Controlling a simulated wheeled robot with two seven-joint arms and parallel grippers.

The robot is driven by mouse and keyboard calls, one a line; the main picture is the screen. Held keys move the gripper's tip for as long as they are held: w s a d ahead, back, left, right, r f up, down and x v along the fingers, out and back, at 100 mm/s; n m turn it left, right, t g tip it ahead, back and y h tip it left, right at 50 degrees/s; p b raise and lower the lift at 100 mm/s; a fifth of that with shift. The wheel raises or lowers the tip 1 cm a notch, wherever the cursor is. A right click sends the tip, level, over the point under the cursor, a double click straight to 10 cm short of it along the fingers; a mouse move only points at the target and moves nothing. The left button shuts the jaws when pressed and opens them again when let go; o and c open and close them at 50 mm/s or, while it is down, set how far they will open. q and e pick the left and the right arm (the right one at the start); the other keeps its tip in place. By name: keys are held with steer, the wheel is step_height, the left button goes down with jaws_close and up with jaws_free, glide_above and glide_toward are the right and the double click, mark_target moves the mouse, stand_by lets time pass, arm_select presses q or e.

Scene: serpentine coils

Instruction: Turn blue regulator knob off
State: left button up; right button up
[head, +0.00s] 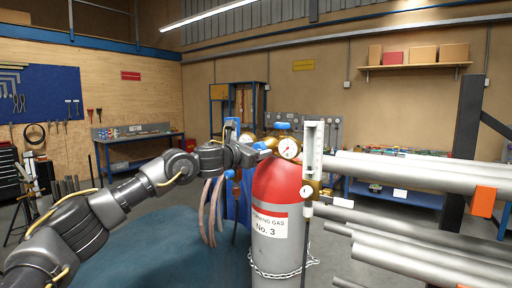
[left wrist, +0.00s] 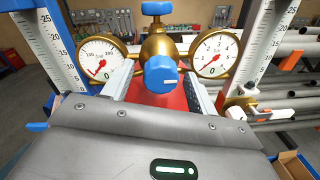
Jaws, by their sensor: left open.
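The blue regulator knob (left wrist: 161,75) faces the left wrist camera, with a short white mark on its front. It sits on a brass regulator (left wrist: 158,46) between two round gauges, the left gauge (left wrist: 101,58) and the right gauge (left wrist: 214,55). My left gripper (left wrist: 157,88) is open, with one finger on each side of the knob and visible gaps to it. In the head view my left gripper (head: 258,153) is at the regulator, left of a gauge (head: 289,149) above the red-topped gas cylinder (head: 267,230). My right gripper is out of view.
A blue valve handle (left wrist: 157,8) stands above the regulator. A white scaled post (head: 314,150) stands close right of the gauge. Grey pipes (head: 410,172) fill the right side. Hoses (head: 213,205) hang below my left gripper.

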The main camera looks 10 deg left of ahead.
arm_select(q)
steer(key=c, duration=1)
steer(key=shift+f+n, duration=0.1)
steer(key=shift+n, duration=0.2)
steer(key=shift+n+t+y+b, duration=0.35)
steer(key=shift+n+b, duration=1.6)
steer(key=shift+n, duration=6.95)
